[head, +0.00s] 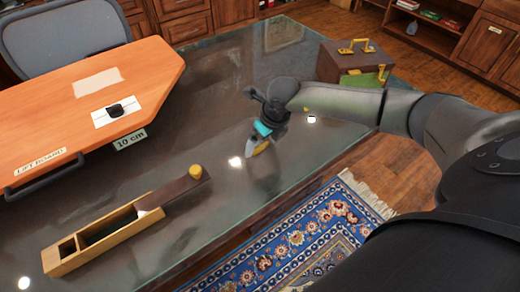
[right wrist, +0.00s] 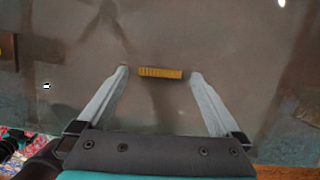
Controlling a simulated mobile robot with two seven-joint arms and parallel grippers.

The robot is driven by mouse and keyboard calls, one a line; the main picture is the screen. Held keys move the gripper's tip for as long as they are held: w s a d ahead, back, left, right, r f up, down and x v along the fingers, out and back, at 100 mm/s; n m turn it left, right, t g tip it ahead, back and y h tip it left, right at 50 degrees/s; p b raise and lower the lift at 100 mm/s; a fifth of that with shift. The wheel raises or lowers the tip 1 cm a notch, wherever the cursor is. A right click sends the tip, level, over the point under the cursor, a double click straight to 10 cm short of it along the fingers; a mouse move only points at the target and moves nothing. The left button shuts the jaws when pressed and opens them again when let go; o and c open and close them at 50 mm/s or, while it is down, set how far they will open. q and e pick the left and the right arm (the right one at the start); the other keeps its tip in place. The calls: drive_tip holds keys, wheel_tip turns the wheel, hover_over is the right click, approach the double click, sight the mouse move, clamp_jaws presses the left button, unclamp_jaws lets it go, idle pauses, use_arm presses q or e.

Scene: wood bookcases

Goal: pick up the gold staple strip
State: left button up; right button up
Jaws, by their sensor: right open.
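The gold staple strip (right wrist: 160,73) is a short ribbed bar lying crosswise in the right wrist view. My right gripper (right wrist: 159,74) is open, with one fingertip to the left of the strip and one to the right. A gap shows on both sides, so neither finger seems to touch it. In the head view my right gripper (head: 254,150) points down at the glass table, and the gold strip (head: 261,147) shows by its fingers. How high the fingertips are above the glass is hard to tell. My left gripper is not in view.
On the glass table (head: 240,60) an orange lift board (head: 150,65) is at the left and a long wooden box (head: 105,238) with a dark lid is in front. A brown case (head: 340,62) with a gold handle stands behind my right arm. Glass around the gripper is clear.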

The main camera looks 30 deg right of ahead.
drive_tip(key=shift+w+f, duration=0.15)
drive_tip(key=shift+f, duration=0.35)
drive_tip(key=c, duration=1.3)
